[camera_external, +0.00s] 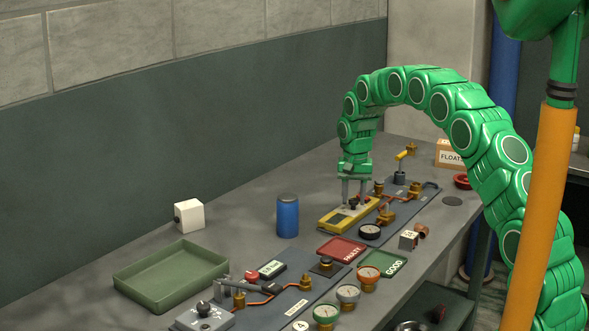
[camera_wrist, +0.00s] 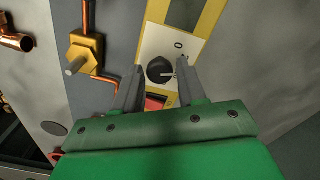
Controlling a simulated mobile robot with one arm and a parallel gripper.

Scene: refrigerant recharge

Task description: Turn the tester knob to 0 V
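The yellow tester (camera_external: 331,220) lies on the bench below my gripper (camera_external: 354,186). In the wrist view the tester's pale face (camera_wrist: 155,42) carries a round black knob (camera_wrist: 159,70) with a light pointer mark toward the right. A "0" mark (camera_wrist: 178,45) is printed above and right of the knob. My gripper (camera_wrist: 158,68) is open, with one finger on each side of the knob. Gaps show between the fingers and the knob in this view; I cannot tell how far above the face the fingertips are. A red patch (camera_wrist: 155,102) shows between the fingers.
Brass valves and copper pipes (camera_wrist: 86,50) lie left of the tester in the wrist view. A blue canister (camera_external: 288,216), red "FAULTY" tray (camera_external: 330,246), green "GOOD" tray (camera_external: 370,260), and black gauge (camera_external: 370,231) stand nearby. A large green tray (camera_external: 170,282) sits at left.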

